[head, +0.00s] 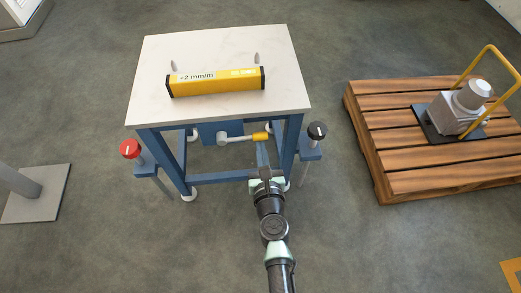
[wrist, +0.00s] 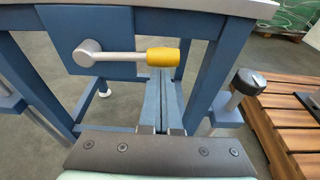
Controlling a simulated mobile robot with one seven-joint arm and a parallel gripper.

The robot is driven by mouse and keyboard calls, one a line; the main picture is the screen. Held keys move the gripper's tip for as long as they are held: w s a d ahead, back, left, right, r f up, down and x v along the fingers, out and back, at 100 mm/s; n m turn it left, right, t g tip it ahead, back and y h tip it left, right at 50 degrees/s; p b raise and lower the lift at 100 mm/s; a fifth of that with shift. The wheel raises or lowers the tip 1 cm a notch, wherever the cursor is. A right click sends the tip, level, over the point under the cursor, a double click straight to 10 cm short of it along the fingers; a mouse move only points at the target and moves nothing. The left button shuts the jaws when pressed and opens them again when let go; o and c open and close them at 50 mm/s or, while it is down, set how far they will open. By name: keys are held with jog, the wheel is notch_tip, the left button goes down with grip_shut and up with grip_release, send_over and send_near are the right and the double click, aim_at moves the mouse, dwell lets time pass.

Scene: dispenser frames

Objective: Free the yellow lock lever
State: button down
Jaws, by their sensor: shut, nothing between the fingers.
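The lock lever (head: 240,138) is a grey bar with a yellow grip, on the front of the blue table frame under the white top. In the wrist view the lever (wrist: 163,57) lies about level, its round pivot at the left and its yellow grip at the right. My gripper (head: 262,172) is in front of and below the yellow grip, apart from it. In the wrist view my gripper's fingers (wrist: 160,130) are together at the bottom middle, with nothing between them.
The white tabletop (head: 150,108) bears a yellow level (head: 215,82) and two grey pegs. A red knob (head: 130,148) is at the left of the frame and a black knob (head: 317,130) at the right. A wooden pallet (head: 365,140) with a grey machine stands at the right.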

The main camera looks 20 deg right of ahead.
aim_at(255, 138)
jog(key=shift+r+n+h+p, duration=0.3)
jog(key=shift+r+n+p, duration=0.7)
jog(key=shift+r, duration=0.35)
jog(key=r+n+p, duration=0.1)
jog(key=a+r+n+h+p, duration=0.1)
jog(key=r+n+p, duration=0.1)
jog(key=p, duration=0.1)
jog(key=shift+w+a+r, duration=0.15)
jog(key=shift+w+r, duration=0.1)
jog(key=shift+r, duration=0.1)
jog(key=w+a+r+n+h+p, duration=0.1)
jog(key=a+r+n+h+p, duration=0.1)
jog(key=a+r+n+p, duration=0.1)
jog(key=a+n+p, duration=0.1)
jog(key=a+n, duration=0.1)
jog(key=n, duration=0.1)
jog(key=shift+w+r+p, duration=0.2)
jog(key=shift+r+p, duration=0.15)
jog(key=shift+r, duration=0.05)
jog(key=shift+a, duration=0.1)
